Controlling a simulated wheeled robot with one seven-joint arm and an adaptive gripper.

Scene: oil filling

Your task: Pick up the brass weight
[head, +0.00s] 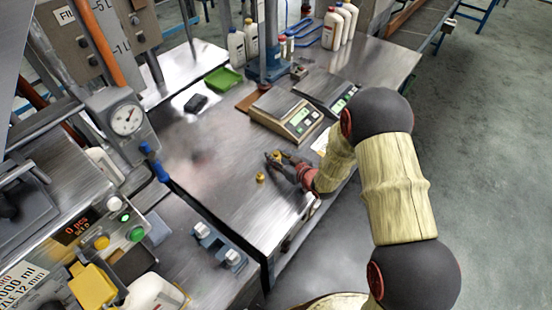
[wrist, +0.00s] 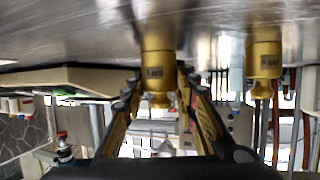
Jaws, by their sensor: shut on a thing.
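A brass weight (wrist: 158,62) with a small dark label stands between the fingers of my gripper (wrist: 160,105) in the wrist view, which shows the scene upside down. My gripper is shut on it, low over the steel table. In the head view my gripper (head: 276,158) is at the middle of the table with this weight (head: 277,156) between its fingertips. I cannot tell whether the weight's base touches the table. A second brass weight (head: 260,178) stands free nearby, and it also shows in the wrist view (wrist: 264,62).
Two scales (head: 286,113) stand behind my gripper. A green tray (head: 223,80) and a black object (head: 196,103) lie farther back. White bottles (head: 236,47) stand at the far side. A machine with a dial gauge (head: 126,119) is at left. The table's left middle (head: 205,150) is clear.

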